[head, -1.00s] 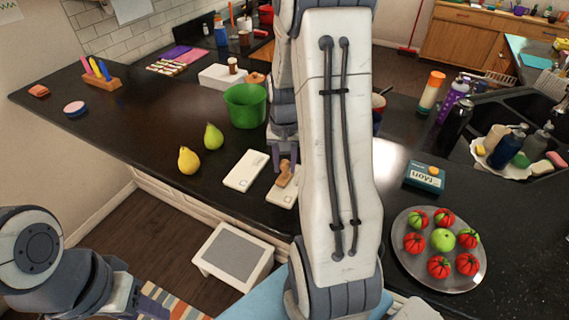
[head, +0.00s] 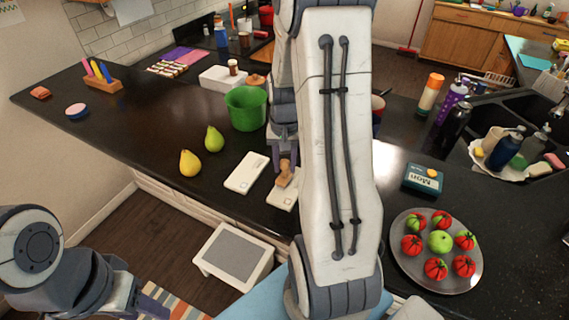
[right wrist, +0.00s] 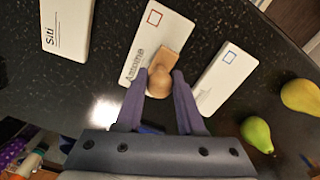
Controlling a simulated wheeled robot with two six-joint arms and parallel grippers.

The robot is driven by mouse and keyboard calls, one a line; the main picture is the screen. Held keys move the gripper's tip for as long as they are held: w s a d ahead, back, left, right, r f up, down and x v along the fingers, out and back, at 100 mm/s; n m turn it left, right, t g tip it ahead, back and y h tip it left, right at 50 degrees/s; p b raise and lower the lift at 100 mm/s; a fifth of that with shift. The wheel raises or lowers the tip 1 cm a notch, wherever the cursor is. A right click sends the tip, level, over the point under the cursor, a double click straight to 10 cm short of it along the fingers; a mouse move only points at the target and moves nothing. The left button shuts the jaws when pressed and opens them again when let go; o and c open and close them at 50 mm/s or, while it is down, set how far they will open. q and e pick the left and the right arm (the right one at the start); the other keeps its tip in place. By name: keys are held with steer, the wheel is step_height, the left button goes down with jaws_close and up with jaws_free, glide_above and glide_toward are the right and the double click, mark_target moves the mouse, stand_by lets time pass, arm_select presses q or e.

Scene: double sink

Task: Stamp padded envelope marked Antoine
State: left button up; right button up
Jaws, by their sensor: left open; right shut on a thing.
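A wooden stamp (right wrist: 160,78) is held between the fingers of my right gripper (right wrist: 158,85). The stamp (head: 285,173) and my right gripper (head: 284,150) also show in the head view, partly behind my own arm. The stamp is over the lower part of the envelope marked Antoine (right wrist: 150,35), near the name; I cannot tell if it touches. This envelope (head: 279,199) has a red square outline at its far corner in the wrist view. My left gripper (head: 135,300) is low at the left, away from the counter, its fingers barely visible.
The Siti envelope (right wrist: 66,28) and one with a blue square (right wrist: 222,80) lie on either side. Pears (head: 190,163), a green bowl (head: 245,108), a blue Mon box (head: 422,179) and a tomato plate (head: 407,264) stand around.

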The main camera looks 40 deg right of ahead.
steer(key=shift+r+p, duration=2.15)
steer(key=shift+r, duration=0.65)
